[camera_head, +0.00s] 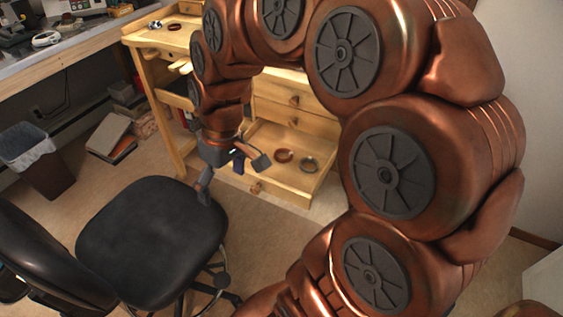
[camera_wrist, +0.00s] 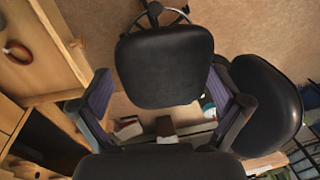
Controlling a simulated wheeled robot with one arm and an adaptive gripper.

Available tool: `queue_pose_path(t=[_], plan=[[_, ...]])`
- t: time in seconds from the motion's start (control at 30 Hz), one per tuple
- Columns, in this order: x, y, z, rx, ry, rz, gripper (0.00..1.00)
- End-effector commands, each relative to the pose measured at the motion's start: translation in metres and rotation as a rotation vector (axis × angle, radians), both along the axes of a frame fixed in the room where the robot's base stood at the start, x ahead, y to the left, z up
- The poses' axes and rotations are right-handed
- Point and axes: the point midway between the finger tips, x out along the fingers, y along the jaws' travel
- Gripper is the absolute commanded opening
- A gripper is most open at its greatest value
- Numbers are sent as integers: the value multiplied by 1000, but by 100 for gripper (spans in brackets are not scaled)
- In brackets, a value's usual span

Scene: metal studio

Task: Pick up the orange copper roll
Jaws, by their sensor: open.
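The orange copper roll (camera_head: 283,155) lies in the open bottom drawer (camera_head: 290,184) of the wooden workbench. A duller, greenish roll (camera_head: 309,164) lies to its right in the same drawer. My gripper (camera_head: 233,179) is open and empty, left of the drawer and above the floor near the chair. In the wrist view, my gripper (camera_wrist: 160,75) has its two fingers spread wide, with the chair seat between them in the picture. A reddish roll (camera_wrist: 17,51) shows at the left edge there, inside the drawer and outside the fingers; it looks like the copper one.
A black office chair (camera_head: 152,232) stands left of and below my gripper. The wooden workbench (camera_head: 166,40) stands behind the gripper. A waste bin (camera_head: 36,158) and boxes (camera_head: 109,135) are on the floor at left. Carpet is clear in front of the drawer.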

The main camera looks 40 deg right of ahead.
Motion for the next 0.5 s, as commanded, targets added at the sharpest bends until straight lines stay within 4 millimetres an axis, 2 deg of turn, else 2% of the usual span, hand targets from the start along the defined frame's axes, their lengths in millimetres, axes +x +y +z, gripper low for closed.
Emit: queue_pose_path(t=[0.03, 0.17, 0.23, 0.37, 0.4, 0.5], plan=[[17, -14, -17, 18, -22, 4, 100], [58, -57, -38, 43, -100, 25, 100], [77, -86, -51, 48, -143, 27, 100], [102, -147, -80, 47, -217, 21, 100], [108, -168, -90, 43, -238, 15, 100], [115, -221, -115, 24, -286, -1, 100]])
